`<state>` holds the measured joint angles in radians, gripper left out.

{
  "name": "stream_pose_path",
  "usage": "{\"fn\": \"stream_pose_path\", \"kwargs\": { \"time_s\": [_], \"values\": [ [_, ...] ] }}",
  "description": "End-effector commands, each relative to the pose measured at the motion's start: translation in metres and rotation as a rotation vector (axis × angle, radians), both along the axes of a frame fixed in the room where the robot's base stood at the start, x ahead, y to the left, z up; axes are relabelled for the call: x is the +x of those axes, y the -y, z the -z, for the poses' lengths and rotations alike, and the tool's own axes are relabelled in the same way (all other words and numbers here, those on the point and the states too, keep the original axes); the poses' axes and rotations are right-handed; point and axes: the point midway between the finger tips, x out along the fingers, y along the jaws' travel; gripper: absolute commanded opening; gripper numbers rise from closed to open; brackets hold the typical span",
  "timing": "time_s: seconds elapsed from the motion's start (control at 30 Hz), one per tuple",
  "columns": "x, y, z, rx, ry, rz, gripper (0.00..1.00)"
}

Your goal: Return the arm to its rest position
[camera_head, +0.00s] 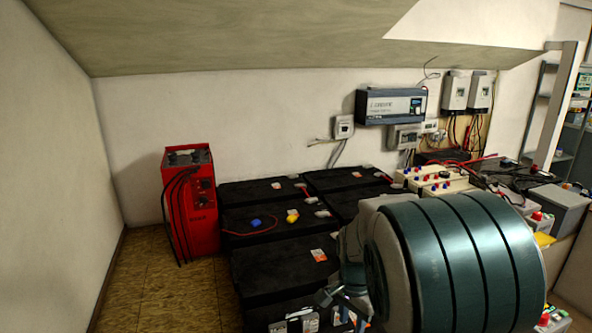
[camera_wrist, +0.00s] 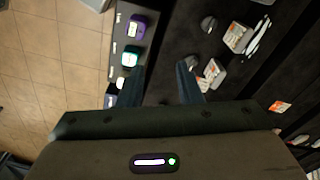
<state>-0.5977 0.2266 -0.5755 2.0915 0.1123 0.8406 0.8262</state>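My arm (camera_head: 455,262) shows large in the lower right of the head view, its teal and grey links in front of the black batteries. My gripper (camera_head: 340,311) is at its lower left end, above the front of the battery bank. In the wrist view the two dark blue fingers of my gripper (camera_wrist: 158,70) stand apart, with only a dark surface visible between them. I see nothing held. Part of the gripper is hidden behind the arm in the head view.
Black batteries (camera_head: 275,255) fill the floor beneath my gripper. A red charger cabinet (camera_head: 203,212) stands left of them; tiled floor (camera_head: 160,300) is clear at front left. A blue inverter (camera_head: 391,107) hangs on the wall. Purple (camera_wrist: 136,26) and teal (camera_wrist: 131,55) items lie near the fingers.

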Motion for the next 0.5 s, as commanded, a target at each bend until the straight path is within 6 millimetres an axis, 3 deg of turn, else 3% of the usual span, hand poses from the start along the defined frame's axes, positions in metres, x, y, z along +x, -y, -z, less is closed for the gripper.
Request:
{"fn": "stream_pose_path", "kwargs": {
  "time_s": [0.23, 0.5],
  "values": [
    [-0.059, 0.011, -0.042, 0.092, 0.062, -0.287, 0.32],
    [-0.124, 0.021, -0.074, 0.04, 0.161, -0.617, 0.32]
  ]
}}
